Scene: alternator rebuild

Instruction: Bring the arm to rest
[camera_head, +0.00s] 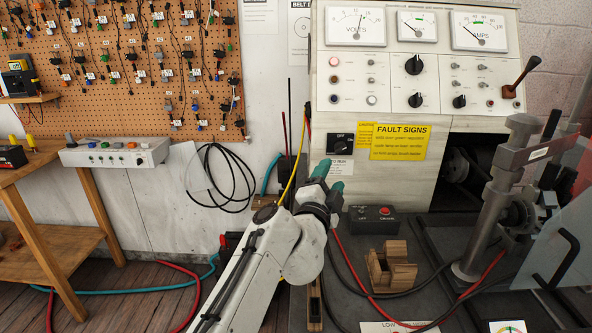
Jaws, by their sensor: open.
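My white arm reaches up from the bottom centre. My gripper (329,178) is at its far end, with two teal fingertips pointing up and to the right. The fingertips are apart, and I see nothing held between them. My gripper shows in front of the lower left of the test bench's panel, left of and below the yellow fault signs label (401,141). Part of the gripper is hidden behind my own wrist.
A metal clamp column (497,200) stands at right, beside a clear shield (560,240). Cables cross the bench. A wooden table (40,188) is at left.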

